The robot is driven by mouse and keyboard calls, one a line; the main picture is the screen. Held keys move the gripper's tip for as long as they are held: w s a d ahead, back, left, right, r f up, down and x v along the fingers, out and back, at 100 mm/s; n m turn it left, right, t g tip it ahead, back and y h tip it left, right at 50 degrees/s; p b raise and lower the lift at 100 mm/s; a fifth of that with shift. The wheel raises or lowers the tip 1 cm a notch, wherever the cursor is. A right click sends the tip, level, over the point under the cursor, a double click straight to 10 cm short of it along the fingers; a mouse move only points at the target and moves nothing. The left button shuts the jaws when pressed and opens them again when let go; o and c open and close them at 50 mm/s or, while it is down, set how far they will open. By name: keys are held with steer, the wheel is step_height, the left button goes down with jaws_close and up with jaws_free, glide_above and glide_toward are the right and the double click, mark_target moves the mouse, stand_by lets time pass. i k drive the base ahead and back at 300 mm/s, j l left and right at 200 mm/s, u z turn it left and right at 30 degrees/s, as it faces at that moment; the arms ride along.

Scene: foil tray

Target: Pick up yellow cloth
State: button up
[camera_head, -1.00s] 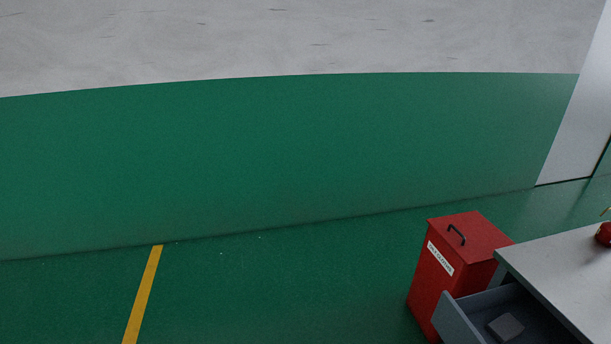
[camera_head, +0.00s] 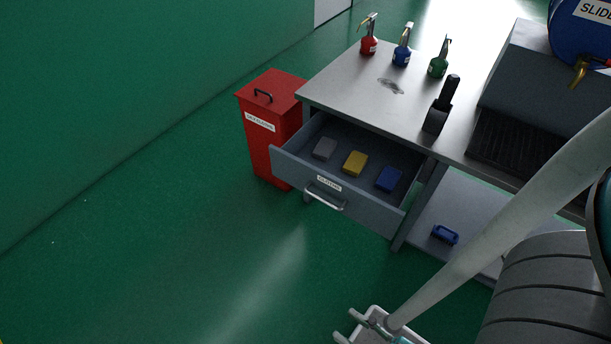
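The yellow cloth (camera_head: 355,163) is a small folded block lying in the open drawer (camera_head: 338,199) under the bench top. It lies between a grey cloth (camera_head: 325,148) on its left and a blue cloth (camera_head: 389,179) on its right, apart from both. The drawer front bears a label and a bar handle (camera_head: 323,199). Parts of my own body fill the right side of the picture.
A red lidded bin (camera_head: 271,112) stands left of the drawer. The bench top (camera_head: 345,85) carries red (camera_head: 369,44), blue (camera_head: 402,52) and green (camera_head: 438,66) oil cans and a black-handled brush (camera_head: 440,108). A blue object (camera_head: 445,235) lies on the lower shelf. The green floor in front is clear.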

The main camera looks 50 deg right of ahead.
mark_target(356, 162)
steer(key=z, duration=1.25)
